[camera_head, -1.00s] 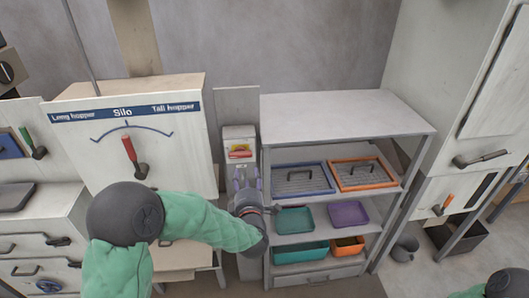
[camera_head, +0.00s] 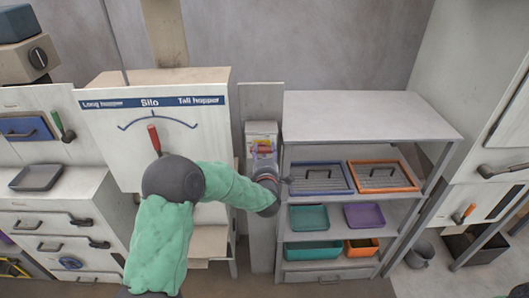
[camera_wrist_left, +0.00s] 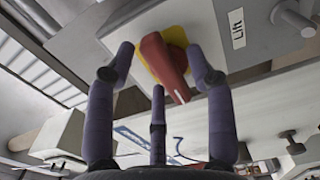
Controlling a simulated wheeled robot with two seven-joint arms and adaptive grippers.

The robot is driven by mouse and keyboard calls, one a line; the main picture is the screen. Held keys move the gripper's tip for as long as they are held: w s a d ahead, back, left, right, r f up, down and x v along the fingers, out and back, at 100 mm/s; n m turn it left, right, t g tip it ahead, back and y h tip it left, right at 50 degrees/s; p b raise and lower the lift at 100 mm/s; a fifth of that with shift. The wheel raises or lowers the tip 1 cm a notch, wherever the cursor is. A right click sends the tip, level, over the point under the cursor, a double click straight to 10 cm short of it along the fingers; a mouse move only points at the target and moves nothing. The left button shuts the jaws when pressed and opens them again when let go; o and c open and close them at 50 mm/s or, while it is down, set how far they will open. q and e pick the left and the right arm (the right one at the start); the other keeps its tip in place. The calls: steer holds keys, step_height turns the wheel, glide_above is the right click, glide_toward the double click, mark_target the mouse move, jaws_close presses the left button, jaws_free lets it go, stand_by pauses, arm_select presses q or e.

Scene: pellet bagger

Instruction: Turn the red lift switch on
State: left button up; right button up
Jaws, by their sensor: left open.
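The red lift switch (camera_wrist_left: 163,58) is a red lever on a yellow plate, with a "Lift" label (camera_wrist_left: 237,27) beside it in the left wrist view. In the head view the switch sits on a narrow pale box (camera_head: 261,128) on a post, mostly covered by my gripper. My left gripper (camera_wrist_left: 160,66) is open, with purple fingers on both sides of the red lever and a third finger below it. I cannot tell whether any finger touches the lever. In the head view the gripper (camera_head: 264,150) is right at the box. My right gripper is not in view.
The Silo panel (camera_head: 110,125) with its red pointer lever (camera_head: 154,138) stands left of the post. A shelf rack (camera_head: 365,115) with trays stands close on the right. Drawers (camera_head: 45,220) fill the far left, and a cabinet with a handle (camera_head: 503,168) the far right.

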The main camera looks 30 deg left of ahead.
arm_select(q)
jaws_close()
